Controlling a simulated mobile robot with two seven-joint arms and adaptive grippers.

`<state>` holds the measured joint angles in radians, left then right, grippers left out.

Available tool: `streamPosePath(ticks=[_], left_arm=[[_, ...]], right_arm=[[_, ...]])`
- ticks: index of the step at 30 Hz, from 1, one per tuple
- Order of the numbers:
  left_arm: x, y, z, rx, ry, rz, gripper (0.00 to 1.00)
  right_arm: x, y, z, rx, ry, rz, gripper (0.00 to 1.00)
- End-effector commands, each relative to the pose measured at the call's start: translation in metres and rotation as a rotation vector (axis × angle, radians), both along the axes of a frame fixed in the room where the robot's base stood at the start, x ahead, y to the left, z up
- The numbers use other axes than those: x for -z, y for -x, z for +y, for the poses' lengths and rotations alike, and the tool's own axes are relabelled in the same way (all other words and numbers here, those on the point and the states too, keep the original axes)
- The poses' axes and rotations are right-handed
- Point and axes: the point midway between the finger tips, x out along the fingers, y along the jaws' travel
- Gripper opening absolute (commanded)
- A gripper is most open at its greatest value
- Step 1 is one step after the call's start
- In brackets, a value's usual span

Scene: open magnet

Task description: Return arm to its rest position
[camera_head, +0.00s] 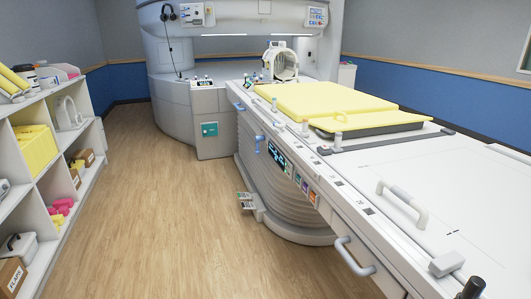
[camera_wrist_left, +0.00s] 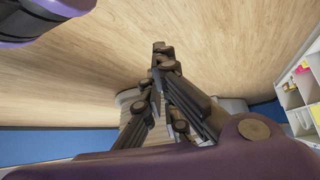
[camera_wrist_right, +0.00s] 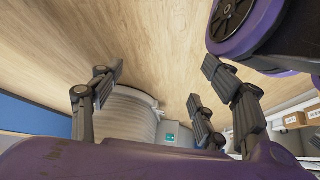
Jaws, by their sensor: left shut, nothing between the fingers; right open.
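My left gripper (camera_wrist_left: 160,62) shows in the left wrist view with its dark fingers together and nothing between them. My right gripper (camera_wrist_right: 160,78) shows in the right wrist view with its dark fingers spread wide and empty. Neither gripper can be clearly made out in the head view, so I cannot tell how each arm stands relative to the patient table (camera_head: 400,160). A small dark part (camera_head: 473,288) at the lower right edge of the head view is unclear.
The long table, with a yellow pad (camera_head: 320,100) and a grey handle (camera_head: 355,257), fills the right side. The scanner (camera_head: 175,60) stands at the back. A white shelf (camera_head: 88,178) with boxes lines the left. The wood floor (camera_head: 150,200) between is clear.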

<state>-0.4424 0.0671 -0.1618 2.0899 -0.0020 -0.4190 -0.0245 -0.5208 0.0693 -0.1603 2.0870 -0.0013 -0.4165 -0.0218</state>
Motion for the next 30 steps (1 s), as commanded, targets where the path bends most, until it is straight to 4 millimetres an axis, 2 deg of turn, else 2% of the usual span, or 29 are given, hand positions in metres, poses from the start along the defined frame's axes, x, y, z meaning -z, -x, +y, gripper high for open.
streamPosePath(ticks=[1, 3, 5, 11, 14, 18, 21, 24, 30], left_arm=[[0.004, 0.026, 0.008, -0.011, -0.010, 0.042, 0.00], [0.009, 0.058, 0.014, -0.024, -0.019, 0.096, 0.00], [-0.011, 0.047, 0.012, -0.023, -0.014, 0.074, 0.00], [-0.053, 0.045, 0.011, -0.027, -0.005, 0.064, 0.00], [-0.083, 0.038, 0.010, -0.030, -0.001, 0.043, 0.00], [-0.130, 0.016, 0.010, -0.033, 0.006, -0.012, 0.00], [-0.155, 0.001, 0.010, -0.036, 0.010, -0.053, 0.00], [-0.169, -0.008, 0.010, -0.038, 0.012, -0.077, 0.00], [-0.173, -0.010, 0.010, -0.038, 0.013, -0.084, 0.00]], right_arm=[[0.000, 0.000, 0.000, 0.000, 0.000, 0.000, 0.69], [0.000, 0.000, 0.000, 0.000, 0.000, 0.000, 0.69], [-0.021, -0.009, 0.001, 0.001, -0.002, -0.018, 0.69], [-0.069, -0.015, 0.001, 0.009, -0.009, -0.040, 0.69], [-0.096, -0.018, 0.002, 0.013, -0.015, -0.053, 0.69], [-0.141, -0.032, 0.004, 0.015, -0.023, -0.095, 0.69], [-0.166, -0.045, 0.003, 0.016, -0.025, -0.132, 0.69], [-0.180, -0.055, 0.000, 0.014, -0.022, -0.157, 0.69], [-0.182, -0.057, -0.001, 0.012, -0.021, -0.161, 0.69]])
